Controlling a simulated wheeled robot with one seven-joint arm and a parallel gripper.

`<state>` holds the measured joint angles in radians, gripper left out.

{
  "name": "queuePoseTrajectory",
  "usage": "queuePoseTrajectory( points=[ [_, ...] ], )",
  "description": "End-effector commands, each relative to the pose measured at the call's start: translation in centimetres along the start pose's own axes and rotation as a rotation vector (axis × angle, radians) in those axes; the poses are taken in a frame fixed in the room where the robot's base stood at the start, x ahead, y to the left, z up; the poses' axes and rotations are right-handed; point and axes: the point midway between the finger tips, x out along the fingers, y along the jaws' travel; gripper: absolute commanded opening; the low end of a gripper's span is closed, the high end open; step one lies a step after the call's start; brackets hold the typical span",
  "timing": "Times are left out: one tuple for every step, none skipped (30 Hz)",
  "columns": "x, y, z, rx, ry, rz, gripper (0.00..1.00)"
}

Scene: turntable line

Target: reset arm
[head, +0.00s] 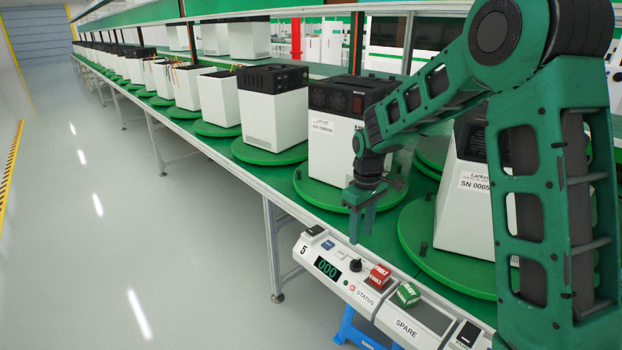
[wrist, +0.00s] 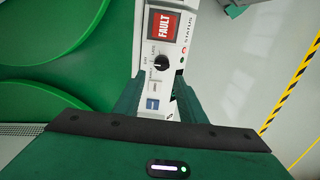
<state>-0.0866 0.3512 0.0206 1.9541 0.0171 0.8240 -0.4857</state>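My green arm reaches in from the right of the head view, bent at its elbow. My gripper (head: 361,228) hangs from it, pointing down over the front edge of the green bench, above and behind the white control panel (head: 345,283). The two fingers are apart with nothing between them. In the wrist view my gripper (wrist: 158,100) shows the panel below, with a blue switch (wrist: 152,104) seen between the fingers. A black knob (wrist: 162,62) and a red FAULT block (wrist: 164,24) lie just beyond the fingertips.
White units with black tops stand on green turntables (head: 315,195) along the bench; one unit (head: 334,140) is close behind my gripper. The panel carries a 000 display (head: 327,267), a red FAULT block (head: 378,276) and a green READY block (head: 406,294). The floor at left is clear.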

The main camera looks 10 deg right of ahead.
Motion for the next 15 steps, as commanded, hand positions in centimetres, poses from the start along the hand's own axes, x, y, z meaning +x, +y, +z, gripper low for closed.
queuePoseTrajectory(
  points=[
    [-0.4, 0.3, 0.6, 0.016, 0.0, 0.003, 0.37],
    [-0.7, 0.4, 1.1, 0.029, -0.001, 0.006, 0.37],
    [-1.2, 0.7, 1.9, 0.051, -0.001, 0.01, 0.37],
    [-1.7, 0.9, 2.7, 0.071, -0.002, 0.013, 0.37],
    [-2.2, 1.2, 3.6, 0.094, -0.003, 0.016, 0.37],
    [-2.9, 1.5, 4.8, 0.128, -0.004, 0.021, 0.37],
    [-3.4, 1.7, 5.9, 0.156, -0.007, 0.024, 0.37],
    [-3.9, 1.9, 7.0, 0.184, -0.008, 0.028, 0.37],
    [-4.6, 2.2, 8.4, 0.223, -0.01, 0.032, 0.37],
    [-5.1, 2.3, 9.5, 0.251, -0.01, 0.035, 0.37],
    [-5.5, 2.4, 10.6, 0.279, -0.012, 0.036, 0.37],
    [-6.0, 2.5, 12.0, 0.316, -0.013, 0.039, 0.37],
    [-6.4, 2.5, 13.1, 0.345, -0.014, 0.041, 0.37],
    [-6.8, 2.6, 14.1, 0.374, -0.015, 0.043, 0.37],
    [-7.3, 2.5, 15.5, 0.411, -0.015, 0.045, 0.37]
  ],
)
